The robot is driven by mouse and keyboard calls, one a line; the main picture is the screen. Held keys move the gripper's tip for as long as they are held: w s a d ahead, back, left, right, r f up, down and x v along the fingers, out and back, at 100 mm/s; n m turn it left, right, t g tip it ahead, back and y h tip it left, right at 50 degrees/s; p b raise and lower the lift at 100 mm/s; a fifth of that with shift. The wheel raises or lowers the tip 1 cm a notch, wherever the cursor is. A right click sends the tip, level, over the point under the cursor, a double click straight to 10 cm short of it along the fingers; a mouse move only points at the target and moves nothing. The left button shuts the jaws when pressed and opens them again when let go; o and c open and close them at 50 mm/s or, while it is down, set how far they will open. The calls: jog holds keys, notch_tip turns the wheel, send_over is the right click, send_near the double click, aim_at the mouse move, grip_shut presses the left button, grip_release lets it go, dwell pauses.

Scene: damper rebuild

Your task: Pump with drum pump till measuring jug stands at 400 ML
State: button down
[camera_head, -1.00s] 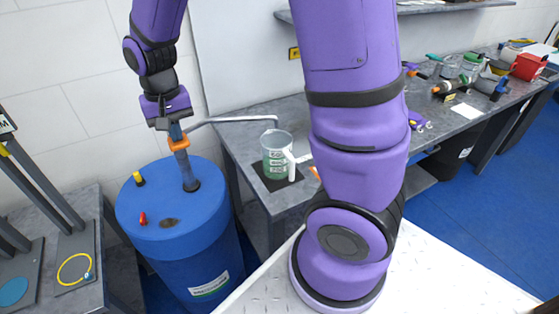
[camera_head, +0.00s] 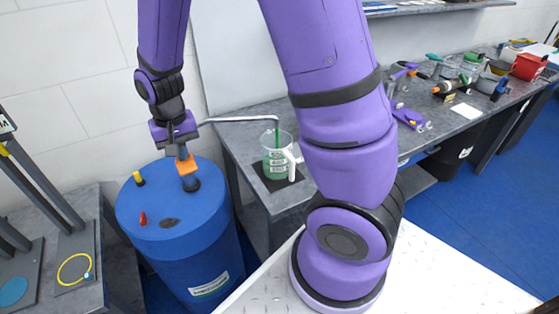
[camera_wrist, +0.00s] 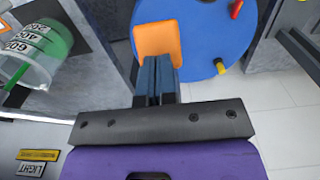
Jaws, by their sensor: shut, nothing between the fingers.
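The blue drum (camera_head: 200,225) stands at the left with the drum pump on its top. The pump's orange part (camera_head: 186,166) sits low, just above the dark collar on the lid; it also shows in the wrist view (camera_wrist: 158,40). My gripper (camera_head: 182,152) is shut and empty, with its fingertips down at the orange part. The metal spout (camera_head: 240,119) reaches right over the measuring jug (camera_head: 290,141). A green stream runs from the spout into the jug, which holds green liquid. The wrist view shows the jug's marks (camera_wrist: 30,35), but I cannot read the level exactly.
The jug stands on a dark mat (camera_head: 266,181) on the grey workbench (camera_head: 240,160). A yellow cap (camera_head: 139,178) and a red piece (camera_head: 143,218) stick up from the drum lid. Tools and containers crowd the bench's far right. A lower table stands at the left.

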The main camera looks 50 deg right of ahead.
jog(key=shift+f, duration=0.2)
jog(key=shift+r, duration=3.4)
jog(key=shift+f, duration=3.3)
jog(key=shift+r, duration=3.3)
jog(key=shift+f, duration=0.1)
